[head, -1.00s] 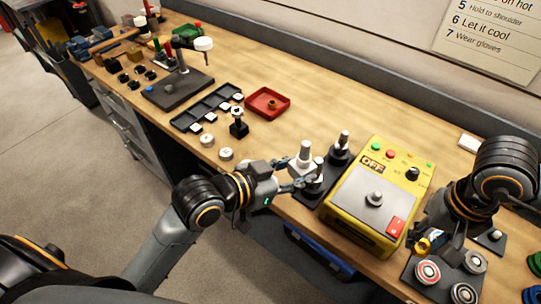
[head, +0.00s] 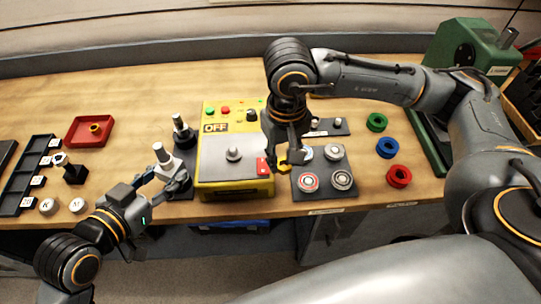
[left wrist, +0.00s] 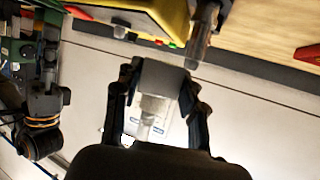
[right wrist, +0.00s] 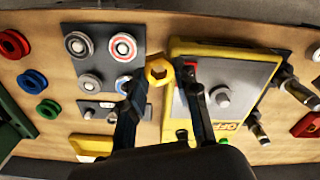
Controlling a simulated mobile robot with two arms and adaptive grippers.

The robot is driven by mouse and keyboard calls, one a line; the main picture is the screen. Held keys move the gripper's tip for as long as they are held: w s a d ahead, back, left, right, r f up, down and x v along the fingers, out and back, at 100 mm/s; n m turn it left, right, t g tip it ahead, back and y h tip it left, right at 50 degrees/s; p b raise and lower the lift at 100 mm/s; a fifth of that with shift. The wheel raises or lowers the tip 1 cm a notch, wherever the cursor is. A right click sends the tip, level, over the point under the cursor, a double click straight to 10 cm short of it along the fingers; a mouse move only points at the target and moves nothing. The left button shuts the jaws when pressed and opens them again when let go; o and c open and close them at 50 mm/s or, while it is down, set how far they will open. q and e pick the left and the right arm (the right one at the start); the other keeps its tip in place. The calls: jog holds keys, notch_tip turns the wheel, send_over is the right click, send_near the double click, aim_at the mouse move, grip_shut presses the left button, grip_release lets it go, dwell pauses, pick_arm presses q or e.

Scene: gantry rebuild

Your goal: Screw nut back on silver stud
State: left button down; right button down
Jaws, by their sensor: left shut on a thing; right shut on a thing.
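A pale silver stud on a block (head: 166,160) stands at the front left of the yellow box. My left gripper (head: 162,184) is shut on its block, which also shows between the fingers in the left wrist view (left wrist: 160,82). My right gripper (head: 287,150) is shut on a gold-yellow nut (head: 283,164), right of the yellow box. The nut's hole shows in the right wrist view (right wrist: 157,70), between the fingertips. The nut is well apart from the silver stud. A dark-based stud (head: 181,128) stands just behind the silver one.
The yellow box (head: 212,160), marked OFF, has a knob on top and lies between my grippers. A dark pad (head: 325,182) with several round discs lies right of the nut. Coloured rings (head: 387,147) lie further right. A red tray (head: 78,139) is at left.

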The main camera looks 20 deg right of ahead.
jog(key=w+a+r+n, duration=0.2)
jog(key=w+a+r, duration=0.5)
jog(key=a, duration=0.4)
notch_tip(320, 180, up, 10)
jog(key=n, duration=0.1)
send_over(155, 144)
jog(key=shift+r, duration=0.2)
jog(key=shift+d+f, duration=0.1)
jog(key=shift+f, duration=2.7)
jog(key=shift+f, duration=0.9)
